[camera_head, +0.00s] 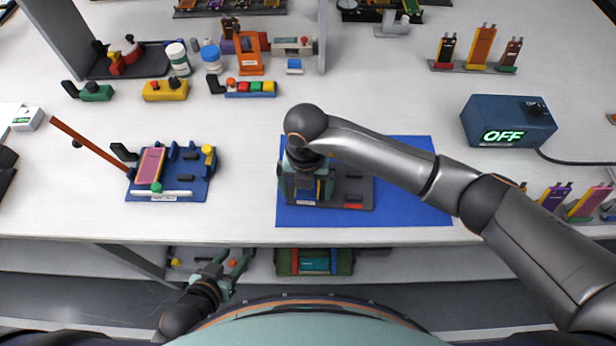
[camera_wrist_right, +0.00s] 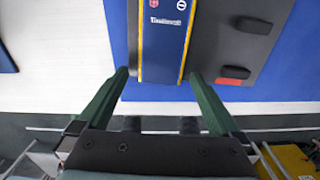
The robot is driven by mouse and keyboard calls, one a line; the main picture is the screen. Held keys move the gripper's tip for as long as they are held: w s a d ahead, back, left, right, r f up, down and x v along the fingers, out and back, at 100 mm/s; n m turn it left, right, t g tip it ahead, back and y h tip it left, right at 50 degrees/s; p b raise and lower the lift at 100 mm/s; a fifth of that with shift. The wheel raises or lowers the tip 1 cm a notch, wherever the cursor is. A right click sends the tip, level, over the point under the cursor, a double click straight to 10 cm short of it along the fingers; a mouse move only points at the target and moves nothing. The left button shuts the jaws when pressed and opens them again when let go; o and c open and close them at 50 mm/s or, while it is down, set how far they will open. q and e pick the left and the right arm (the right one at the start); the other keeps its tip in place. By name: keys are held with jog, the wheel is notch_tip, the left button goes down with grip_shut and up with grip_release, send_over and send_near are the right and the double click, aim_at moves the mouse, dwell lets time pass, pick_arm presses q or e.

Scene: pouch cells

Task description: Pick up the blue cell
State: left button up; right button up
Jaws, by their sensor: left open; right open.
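The blue cell (camera_wrist_right: 164,42), with yellow side edges and a white label, lies in a dark grey holder (camera_wrist_right: 235,50) on a blue mat (camera_head: 400,205). My right gripper (camera_head: 305,184) is over the holder in the head view and hides most of the cell. In the right wrist view its open fingers (camera_wrist_right: 158,74) stand one on each side of the cell's near end, with a visible gap to each edge. Whether they are down at the cell's height I cannot tell. My left gripper (camera_head: 225,262) is open and empty, below the table's front edge.
A blue fixture with a pink cell (camera_head: 150,165) is on the left of the table. A blue box reading OFF (camera_head: 508,122) stands at the right. Jars, small blocks and cell racks line the back. White table is free between the left fixture and the mat.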

jog(key=shift+c, duration=0.4)
jog(key=c, duration=1.2)
jog(key=shift+c, duration=0.2)
jog(key=shift+r, duration=0.15)
